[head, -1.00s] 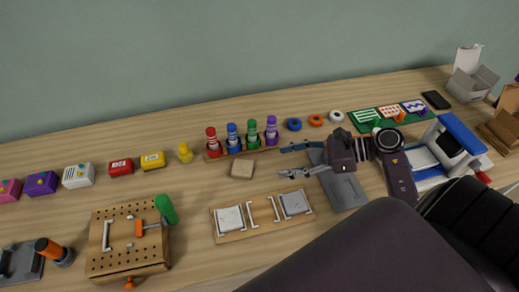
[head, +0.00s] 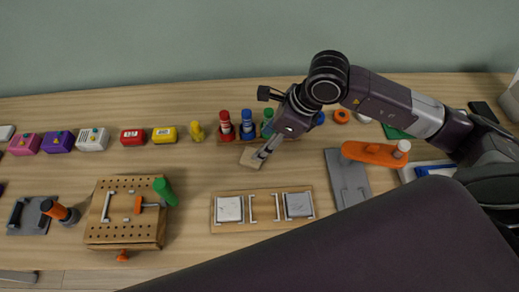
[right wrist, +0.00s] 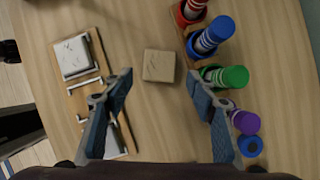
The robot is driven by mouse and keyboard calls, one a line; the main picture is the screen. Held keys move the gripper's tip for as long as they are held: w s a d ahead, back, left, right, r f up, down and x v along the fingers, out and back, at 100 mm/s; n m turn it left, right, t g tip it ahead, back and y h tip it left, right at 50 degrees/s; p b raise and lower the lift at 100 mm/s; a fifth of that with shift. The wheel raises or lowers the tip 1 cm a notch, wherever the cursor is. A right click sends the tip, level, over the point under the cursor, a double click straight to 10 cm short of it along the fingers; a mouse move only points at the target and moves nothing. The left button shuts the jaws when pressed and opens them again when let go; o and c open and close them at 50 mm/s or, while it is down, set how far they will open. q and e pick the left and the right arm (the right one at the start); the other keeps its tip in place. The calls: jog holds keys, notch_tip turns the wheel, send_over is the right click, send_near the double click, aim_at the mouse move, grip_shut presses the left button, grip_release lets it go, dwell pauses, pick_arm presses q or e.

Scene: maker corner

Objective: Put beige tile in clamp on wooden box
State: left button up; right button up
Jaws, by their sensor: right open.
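The beige tile (head: 249,158) lies flat on the table in front of the row of coloured bottles. It also shows whole in the right wrist view (right wrist: 159,65). My right gripper (head: 262,154) is above the tile and open. In the right wrist view its fingers (right wrist: 157,82) are spread to either side of the tile's line, with nothing between them. The wooden box (head: 104,236) with a pegboard top stands at left. On it is the clamp (head: 139,204), with an orange part, a metal bar and a green handle (head: 165,192). My left gripper is not in view.
A wooden board (head: 264,226) with two pale tiles and metal brackets lies in front of the beige tile. Red, blue and green bottles (head: 247,124) stand close behind it. A grey plate (head: 349,180) and an orange tool (head: 375,154) are at right. Table between tile and box is clear.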

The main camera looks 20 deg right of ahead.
jog(key=shift+h, duration=0.3)
jog(key=x, duration=0.2)
jog(key=p+x, duration=0.1)
jog(key=x, duration=0.2)
jog(key=p+x, duration=0.1)
jog(key=x, duration=0.2)
jog(key=shift+s+d, duration=0.1)
jog(key=shift+s, duration=0.2)
jog(key=shift+c, duration=0.6)
jog(key=c, duration=0.9)
jog(key=shift+r, duration=0.15)
